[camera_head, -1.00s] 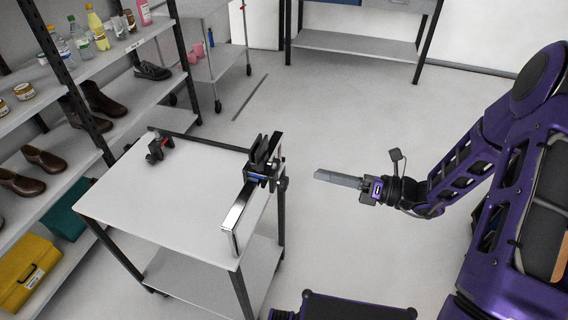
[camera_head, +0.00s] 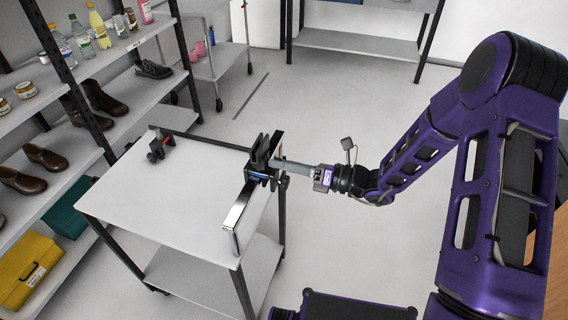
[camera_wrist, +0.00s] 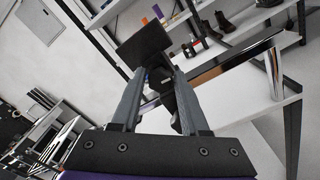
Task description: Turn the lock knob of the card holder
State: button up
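The card holder (camera_head: 262,158) is a black block with upright dark plates and a blue part low down. It is mounted on a rail (camera_head: 240,206) along the right side of the white table. In the wrist view its dark plate (camera_wrist: 144,46) stands just ahead of my fingers. Its knob (camera_head: 283,182) appears as a small dark shape at its right side. My gripper (camera_head: 279,164) reaches the holder's right side from the right. In the wrist view my gripper (camera_wrist: 159,74) is open, fingers apart, with dark holder parts between or just beyond the tips. Contact cannot be told.
The white table (camera_head: 150,205) also bears a small black-and-red clamp device (camera_head: 160,146) at its far left corner. Shelves (camera_head: 140,103) with shoes and bottles stand at the left. A wheeled cart (camera_head: 215,62) is behind. The floor right of the table is free.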

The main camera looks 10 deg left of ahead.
grip_shut()
jog(key=n+b, duration=0.3)
jog(key=n, duration=0.3)
jog(key=shift+f, duration=0.1)
jog(key=n+b, duration=0.3)
jog(key=n, duration=0.2)
jog(key=shift+s+f, duration=0.1)
jog(key=n+b, duration=0.3)
jog(key=shift+n, duration=0.3)
jog(key=shift+n+b, duration=0.9)
jog(key=shift+n, duration=0.6)
